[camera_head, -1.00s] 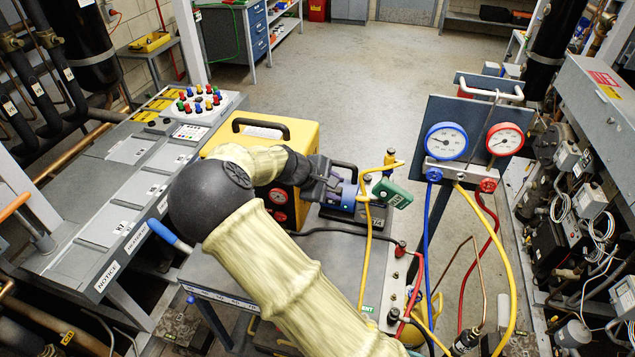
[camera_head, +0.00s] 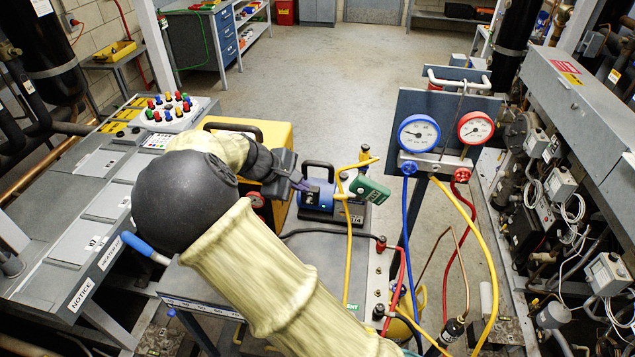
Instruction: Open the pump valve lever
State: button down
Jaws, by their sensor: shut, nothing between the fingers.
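The blue pump (camera_head: 322,197) with a black carry handle stands on the bench beyond my arm. A green lever-like piece (camera_head: 371,190) sticks out to the right of the pump, beside yellow fittings (camera_head: 360,163). I cannot tell for sure whether this green piece is the pump valve lever, or its exact angle. My gripper (camera_head: 304,185) is shut and empty at the pump's left side, apart from the green piece. Its fingertips overlap the pump's left end in the picture; contact cannot be told.
A yellow machine (camera_head: 272,138) stands behind my gripper. A yellow hose (camera_head: 349,250) hangs close to the pump's right. A gauge panel (camera_head: 440,110) with blue and red gauges and hoses stands further right. A grey cabinet (camera_head: 110,205) is at left.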

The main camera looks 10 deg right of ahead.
jog(key=s+d+f+m+g+y, duration=0.25)
jog(key=s+d+m+y, duration=0.2)
jog(key=s+d, duration=0.3)
jog(key=s+d+r+m+t+y, duration=0.1)
jog(key=s+m, duration=0.6)
jog(key=s, duration=0.7)
jog(key=shift+s+r+t+y, duration=0.15)
jog(key=shift+r+t+y, duration=0.4)
jog(key=shift+y, duration=0.5)
jog(key=shift+m, duration=0.25)
